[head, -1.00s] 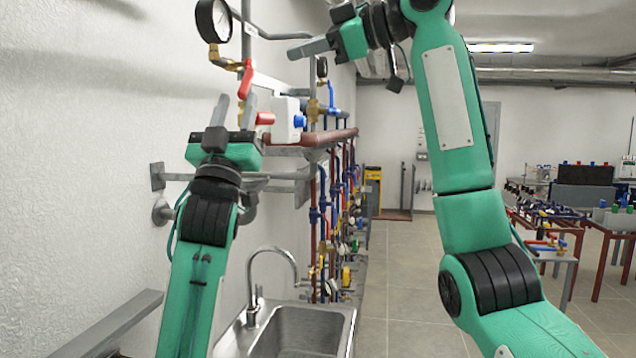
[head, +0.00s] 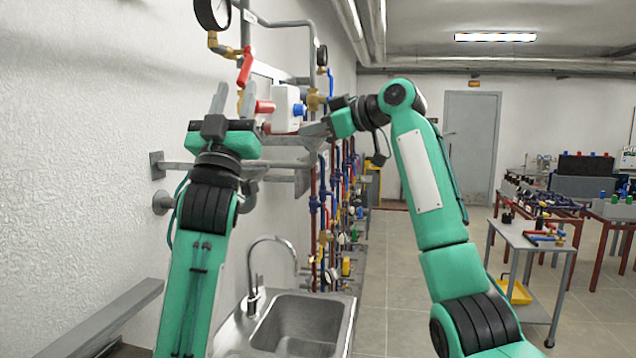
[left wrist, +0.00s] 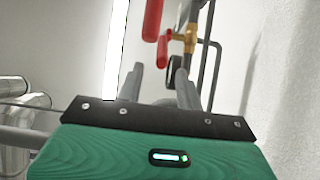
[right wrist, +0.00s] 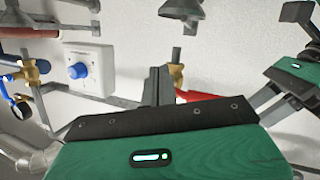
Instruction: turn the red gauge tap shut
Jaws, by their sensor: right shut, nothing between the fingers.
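The red gauge tap (head: 246,66) is a red lever below the round pressure gauge (head: 212,12), beside a brass elbow on the wall piping. It hangs down at a slight slant. My left gripper (head: 233,102) is open and empty just below the lever, fingers pointing up. In the left wrist view, its fingers (left wrist: 160,82) stand apart, with red parts and a brass fitting beyond them; I cannot tell which red part is the tap. My right gripper (head: 308,130) is shut and empty, to the right below the white box. Its closed fingers also show in the right wrist view (right wrist: 156,86).
A white box (head: 286,108) with a blue knob is right of the left gripper. A red cylindrical part (head: 264,107) lies close to the left fingers. Grey brackets (head: 285,172), coloured pipes and a sink (head: 298,322) are below.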

